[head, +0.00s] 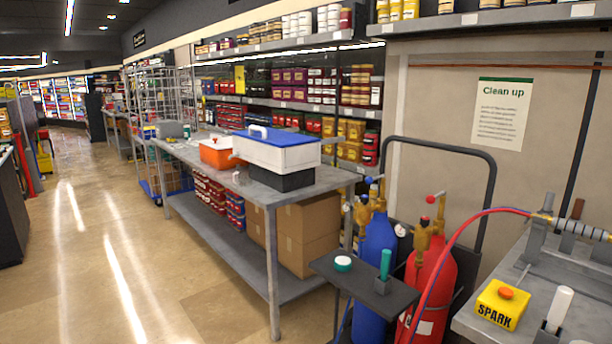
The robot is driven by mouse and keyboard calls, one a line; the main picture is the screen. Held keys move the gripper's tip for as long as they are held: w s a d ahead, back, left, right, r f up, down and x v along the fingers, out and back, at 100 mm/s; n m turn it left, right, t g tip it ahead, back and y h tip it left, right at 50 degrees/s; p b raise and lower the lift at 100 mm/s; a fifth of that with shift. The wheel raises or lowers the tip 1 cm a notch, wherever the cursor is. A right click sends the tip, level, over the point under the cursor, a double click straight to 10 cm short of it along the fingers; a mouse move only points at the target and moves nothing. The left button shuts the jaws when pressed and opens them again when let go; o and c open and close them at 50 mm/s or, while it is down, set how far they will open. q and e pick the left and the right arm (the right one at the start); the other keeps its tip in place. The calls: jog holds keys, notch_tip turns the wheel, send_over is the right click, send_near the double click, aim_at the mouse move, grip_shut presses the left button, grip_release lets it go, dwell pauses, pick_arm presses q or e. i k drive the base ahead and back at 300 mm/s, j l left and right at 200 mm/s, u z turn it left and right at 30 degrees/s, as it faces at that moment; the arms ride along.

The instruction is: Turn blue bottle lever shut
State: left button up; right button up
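The blue bottle (372,262) stands upright on a cart at the lower right, beside the red bottle (440,268). A brass valve (376,196) sits on top of the blue bottle. The blue lever (369,180) is a small knob at the valve's upper left. I cannot tell whether the lever is open or shut. The red bottle's valve carries a similar red lever (437,197). A gauge (401,230) shows between the bottles. Neither of my grippers is in view.
The cart's dark tray (335,270) partly hides the blue bottle. A grey bench (240,185) holding a white cooler (262,150) stands left of it. A work table with a yellow SPARK box (501,304) and a red hose (450,243) are at right. The left floor is clear.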

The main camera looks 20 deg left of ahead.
aim_at(369, 180)
jog(key=u, duration=0.1)
jog(key=i+j+u, duration=0.1)
jog(key=i, duration=0.35)
jog(key=i+j+u, duration=0.1)
jog(key=i+j, duration=0.15)
jog(key=i, duration=0.2)
